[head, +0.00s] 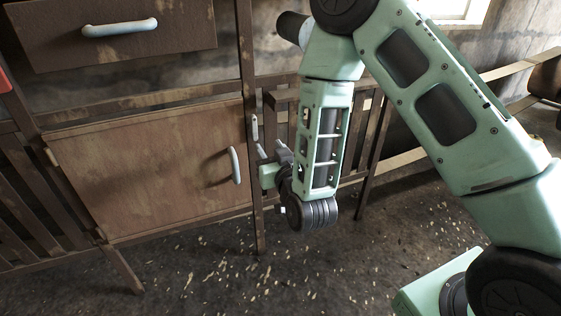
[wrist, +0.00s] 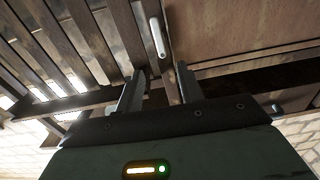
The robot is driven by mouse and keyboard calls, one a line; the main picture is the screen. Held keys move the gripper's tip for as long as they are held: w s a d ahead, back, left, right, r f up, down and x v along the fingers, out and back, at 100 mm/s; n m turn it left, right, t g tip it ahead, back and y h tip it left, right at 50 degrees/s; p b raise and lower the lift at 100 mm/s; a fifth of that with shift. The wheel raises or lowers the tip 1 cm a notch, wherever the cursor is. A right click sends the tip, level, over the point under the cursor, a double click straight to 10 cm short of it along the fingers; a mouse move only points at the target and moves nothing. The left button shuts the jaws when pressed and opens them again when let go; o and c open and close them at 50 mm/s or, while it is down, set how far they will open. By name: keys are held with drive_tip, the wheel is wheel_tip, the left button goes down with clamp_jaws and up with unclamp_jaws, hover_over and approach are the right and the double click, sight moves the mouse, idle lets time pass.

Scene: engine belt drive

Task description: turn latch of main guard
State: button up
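The latch is a small pale upright bar (head: 254,127) on the dark post at the right edge of the brown main guard door (head: 150,170). In the wrist view the latch (wrist: 158,37) stands beyond my fingertips, between slats and the door panel (wrist: 240,30). My gripper (head: 272,150) is just below and right of the latch in the head view. In the wrist view its two fingers (wrist: 159,78) are apart with nothing held between them. The latch appears roughly in line with the gap, and I see no contact. The latch's exact distance from the fingertips is hard to judge.
The door has a pale vertical handle (head: 235,166) left of my gripper. A drawer with a pale handle (head: 119,28) is above it. Slatted rails (wrist: 60,55) stand beside the post. The speckled floor (head: 240,275) in front is clear.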

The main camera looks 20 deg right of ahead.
drive_tip(key=s+p, duration=0.2)
drive_tip(key=s, duration=0.4)
drive_tip(key=shift+s+p, duration=0.25)
drive_tip(key=shift+p, duration=0.1)
